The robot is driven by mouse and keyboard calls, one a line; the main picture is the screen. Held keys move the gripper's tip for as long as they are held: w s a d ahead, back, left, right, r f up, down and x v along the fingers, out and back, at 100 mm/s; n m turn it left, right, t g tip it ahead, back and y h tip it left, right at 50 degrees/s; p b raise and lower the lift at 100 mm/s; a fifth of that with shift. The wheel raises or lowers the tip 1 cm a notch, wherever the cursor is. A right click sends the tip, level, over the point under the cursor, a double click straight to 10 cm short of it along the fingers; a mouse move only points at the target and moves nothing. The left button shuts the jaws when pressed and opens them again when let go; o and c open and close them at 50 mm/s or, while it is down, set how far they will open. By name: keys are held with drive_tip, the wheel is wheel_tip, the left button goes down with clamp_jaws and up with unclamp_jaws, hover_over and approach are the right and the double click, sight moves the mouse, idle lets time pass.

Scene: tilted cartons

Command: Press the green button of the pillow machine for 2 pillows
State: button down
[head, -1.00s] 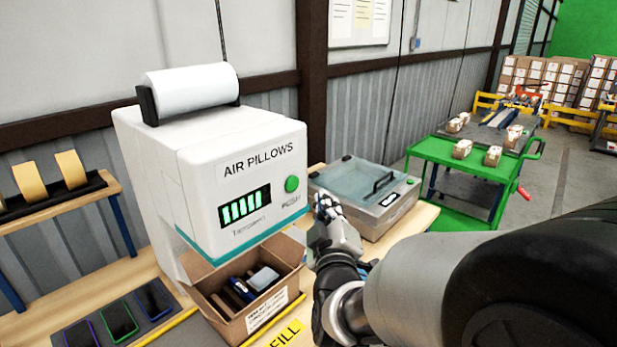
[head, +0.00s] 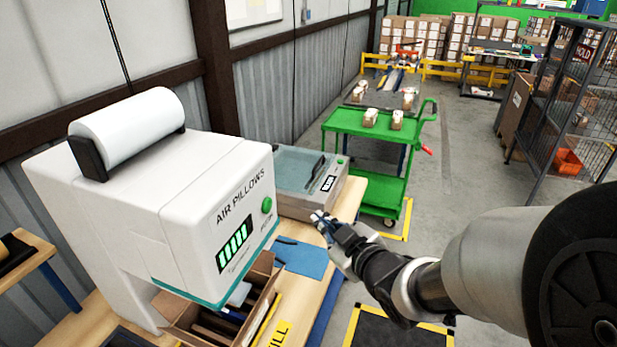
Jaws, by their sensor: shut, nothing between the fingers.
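The white pillow machine (head: 190,190), marked AIR PILLOWS, stands on the wooden bench at the left. Its round green button (head: 267,205) is on the front face, right of a display (head: 235,243) with several lit green bars. My gripper (head: 318,218) is shut and empty. In the picture it is to the right of the button and a little lower, apart from it. An open carton (head: 262,277) with several dark items stands under the machine's front. Whether pillows are in it cannot be told.
A grey box with a clear lid (head: 293,172) stands on the bench behind my gripper. A blue sheet (head: 301,259) lies on the bench. A green cart (head: 371,124) with small cartons stands beyond. Open floor lies right of the bench; a wire cage (head: 570,100) is farther right.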

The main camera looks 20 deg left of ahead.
sight(268, 206)
drive_tip(key=shift+d+f, duration=0.1)
drive_tip(key=shift+d, duration=0.05)
drive_tip(key=a, duration=0.9)
drive_tip(key=shift+w+b, duration=0.4)
drive_tip(key=shift+b, duration=0.05)
idle(1.2)
drive_tip(key=shift+a+b, duration=0.35)
drive_tip(key=shift+b, duration=0.05)
